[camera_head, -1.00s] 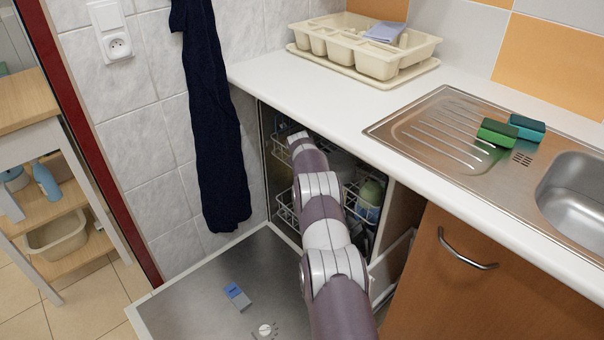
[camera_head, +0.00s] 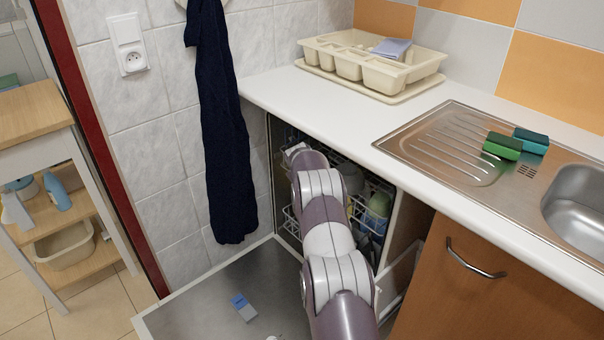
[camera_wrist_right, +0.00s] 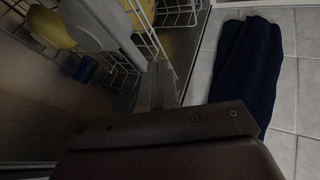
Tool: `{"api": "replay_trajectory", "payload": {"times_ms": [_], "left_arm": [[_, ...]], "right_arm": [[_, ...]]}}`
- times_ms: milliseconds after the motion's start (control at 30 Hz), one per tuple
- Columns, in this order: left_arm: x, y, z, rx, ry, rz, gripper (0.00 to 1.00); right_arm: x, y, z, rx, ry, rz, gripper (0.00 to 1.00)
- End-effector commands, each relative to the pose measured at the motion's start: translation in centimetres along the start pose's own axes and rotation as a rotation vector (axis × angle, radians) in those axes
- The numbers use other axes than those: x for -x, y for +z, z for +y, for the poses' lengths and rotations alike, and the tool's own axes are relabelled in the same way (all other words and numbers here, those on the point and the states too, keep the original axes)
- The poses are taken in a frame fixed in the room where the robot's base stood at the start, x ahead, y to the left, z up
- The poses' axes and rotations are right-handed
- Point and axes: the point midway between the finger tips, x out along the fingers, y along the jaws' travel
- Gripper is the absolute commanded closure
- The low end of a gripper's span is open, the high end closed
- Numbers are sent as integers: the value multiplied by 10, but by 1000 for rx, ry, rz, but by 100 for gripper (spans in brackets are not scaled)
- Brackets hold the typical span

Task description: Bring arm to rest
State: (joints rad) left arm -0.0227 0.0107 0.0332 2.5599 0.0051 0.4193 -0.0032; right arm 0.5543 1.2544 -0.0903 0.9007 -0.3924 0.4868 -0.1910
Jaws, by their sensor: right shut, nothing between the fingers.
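My right arm (camera_head: 325,225) reaches from the bottom of the head view over the open dishwasher door (camera_head: 205,300) to the dishwasher opening. Its far end is at the upper left of the opening, and the fingers are hard to make out there. In the right wrist view my right gripper (camera_wrist_right: 163,85) is shut and empty, close to the white wire rack (camera_wrist_right: 150,30). That view is dark, and my own wrist covers its lower middle. My left gripper is in neither view.
A dark blue towel (camera_head: 225,130) hangs on the tiled wall left of the dishwasher. Dishes, including a green-topped item (camera_head: 379,204), sit in the racks. The white counter (camera_head: 350,115) overhangs the opening. A wooden shelf cart (camera_head: 65,205) stands at the left.

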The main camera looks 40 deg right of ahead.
Motion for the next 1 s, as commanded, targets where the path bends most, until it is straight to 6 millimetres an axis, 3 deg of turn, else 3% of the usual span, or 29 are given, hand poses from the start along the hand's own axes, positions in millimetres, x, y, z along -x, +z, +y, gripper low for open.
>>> {"api": "replay_trajectory", "payload": {"times_ms": [100,300,667,767,800,867,900,1000], "left_arm": [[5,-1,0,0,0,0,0],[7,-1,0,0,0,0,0],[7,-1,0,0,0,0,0],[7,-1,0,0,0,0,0],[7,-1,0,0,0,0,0],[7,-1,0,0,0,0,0],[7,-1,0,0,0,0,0],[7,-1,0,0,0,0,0]], "right_arm": [[30,-1,1,1,0,-1,100],[61,1,-1,0,-1,-2,100],[65,7,-7,-23,-17,-16,100],[59,44,-33,-59,-80,-100,100],[67,65,-52,-85,-124,-154,100],[99,90,-90,-112,-196,-222,100],[125,105,-116,-121,-240,-263,100],[189,142,-167,-123,-321,-340,100]]}}
